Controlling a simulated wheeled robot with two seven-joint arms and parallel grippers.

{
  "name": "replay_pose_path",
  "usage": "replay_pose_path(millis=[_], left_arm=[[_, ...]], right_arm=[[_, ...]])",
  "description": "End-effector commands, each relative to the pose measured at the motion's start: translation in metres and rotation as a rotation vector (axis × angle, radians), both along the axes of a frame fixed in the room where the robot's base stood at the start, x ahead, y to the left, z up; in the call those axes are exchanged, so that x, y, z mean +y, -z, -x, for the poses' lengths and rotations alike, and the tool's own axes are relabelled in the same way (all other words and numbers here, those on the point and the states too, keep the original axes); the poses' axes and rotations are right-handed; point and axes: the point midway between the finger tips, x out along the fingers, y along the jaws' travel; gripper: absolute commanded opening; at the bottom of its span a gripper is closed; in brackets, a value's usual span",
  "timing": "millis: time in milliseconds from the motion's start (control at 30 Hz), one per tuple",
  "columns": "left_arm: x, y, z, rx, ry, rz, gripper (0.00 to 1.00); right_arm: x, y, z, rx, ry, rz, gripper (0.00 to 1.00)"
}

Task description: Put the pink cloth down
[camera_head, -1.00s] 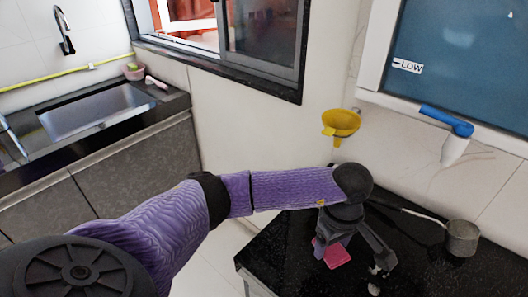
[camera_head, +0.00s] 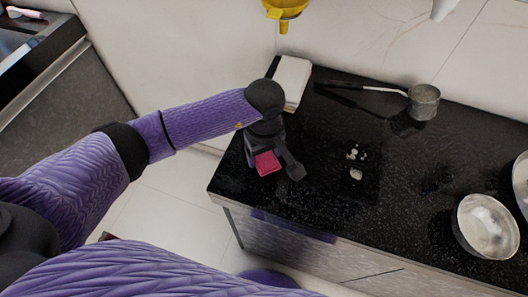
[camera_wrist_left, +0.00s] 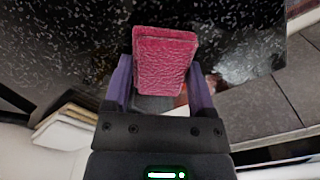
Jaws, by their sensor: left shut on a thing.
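The pink cloth (camera_head: 267,163) is a small folded pad at the left end of the black counter. My left gripper (camera_head: 272,165) is shut on it. In the left wrist view the cloth (camera_wrist_left: 165,62) sits between the two purple fingers of the gripper (camera_wrist_left: 160,85), with the black speckled counter behind it. Whether the cloth touches the counter I cannot tell. My right gripper is not in view.
The black counter (camera_head: 330,205) is clear in front of several small white bits (camera_head: 356,173). A pale stacked block (camera_head: 292,82) stands behind my gripper. A long-handled metal pot (camera_head: 422,101) lies at the back; a metal bowl (camera_head: 486,227) stands at right.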

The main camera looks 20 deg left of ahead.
Motion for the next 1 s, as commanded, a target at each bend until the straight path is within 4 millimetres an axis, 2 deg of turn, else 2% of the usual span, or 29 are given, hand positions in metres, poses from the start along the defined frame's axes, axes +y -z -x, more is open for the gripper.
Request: replay_pose_path(millis=[200, 233, 333, 367, 567, 667, 900, 1000], left_arm=[[0.000, 0.003, 0.000, 0.000, -0.001, 0.000, 0.17], [0.000, 0.003, 0.000, 0.000, -0.001, 0.000, 0.76], [0.000, 0.002, 0.000, 0.000, -0.001, 0.000, 0.97], [0.000, 0.002, 0.000, 0.000, -0.001, 0.000, 1.00], [0.000, 0.001, 0.000, 0.000, -0.002, 0.000, 1.00], [0.000, -0.011, -0.001, -0.004, -0.002, 0.001, 1.00], [0.000, -0.080, -0.001, -0.007, -0.001, 0.000, 1.00], [0.001, -0.102, -0.001, -0.005, -0.002, 0.001, 1.00]], right_arm=[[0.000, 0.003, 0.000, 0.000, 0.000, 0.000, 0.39], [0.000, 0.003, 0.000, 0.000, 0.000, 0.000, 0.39], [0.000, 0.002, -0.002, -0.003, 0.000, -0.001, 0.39], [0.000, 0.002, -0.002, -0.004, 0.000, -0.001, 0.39], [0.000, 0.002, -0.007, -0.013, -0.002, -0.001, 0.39], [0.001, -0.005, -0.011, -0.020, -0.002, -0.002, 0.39], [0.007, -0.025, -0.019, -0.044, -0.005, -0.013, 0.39], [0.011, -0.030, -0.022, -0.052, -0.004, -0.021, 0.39]])
